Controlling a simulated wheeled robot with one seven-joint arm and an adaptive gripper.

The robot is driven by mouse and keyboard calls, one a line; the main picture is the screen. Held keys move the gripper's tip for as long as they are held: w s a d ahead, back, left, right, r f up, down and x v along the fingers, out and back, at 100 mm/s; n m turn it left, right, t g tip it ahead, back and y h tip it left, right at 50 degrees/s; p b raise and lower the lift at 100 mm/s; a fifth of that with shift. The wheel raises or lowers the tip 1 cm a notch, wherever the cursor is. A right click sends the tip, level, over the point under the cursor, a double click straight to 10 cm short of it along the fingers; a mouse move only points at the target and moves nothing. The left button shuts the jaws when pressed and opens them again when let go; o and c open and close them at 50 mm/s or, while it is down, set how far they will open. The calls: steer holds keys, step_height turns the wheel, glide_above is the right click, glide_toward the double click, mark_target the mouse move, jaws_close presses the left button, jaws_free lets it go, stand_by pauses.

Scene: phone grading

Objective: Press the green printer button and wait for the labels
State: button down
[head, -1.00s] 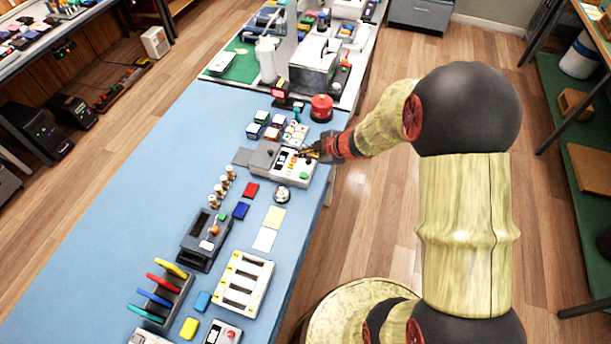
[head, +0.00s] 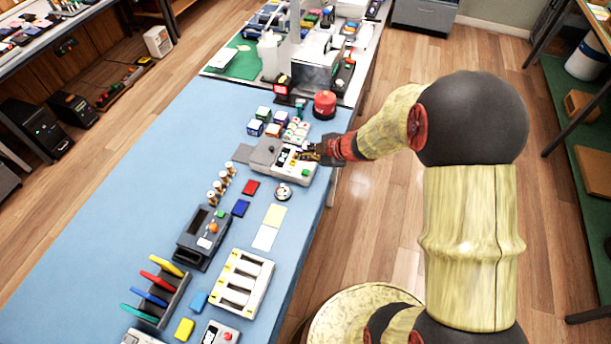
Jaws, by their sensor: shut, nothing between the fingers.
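A light grey device (head: 268,150) with a row of dark and coloured controls lies on the blue table, and a green button (head: 305,173) shows on its front right part. My gripper (head: 306,152) reaches in from the right, over the device's right side. It is shut and empty, a little behind the green button in this view. The button is uncovered; whether the fingertips touch the device is too small to tell. A second, dark grey device (head: 190,248) nearer the front also has a small green button (head: 221,214) and an orange knob. I cannot make out any printed labels.
Several small boxes (head: 264,113) stand behind the device. A silver round item (head: 283,192), coloured cards and a white slotted tray (head: 263,291) lie in front. The table's left side is clear.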

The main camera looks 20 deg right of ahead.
steer(key=b, duration=0.3)
glide_above(305, 173)
step_height(305, 173, down, 4)
steer(key=shift+a+f, duration=0.1)
steer(key=shift+f+b, duration=0.5)
steer(key=shift+f, duration=0.1)
steer(key=shift+f, duration=0.1)
stand_by(0.6)
steer(key=shift+f, duration=0.25)
steer(key=shift+f, duration=0.55)
stand_by(0.7)
steer(key=shift+r, duration=0.15)
stand_by(0.3)
steer(key=shift+r+p, duration=0.8)
steer(key=shift+p, duration=0.05)
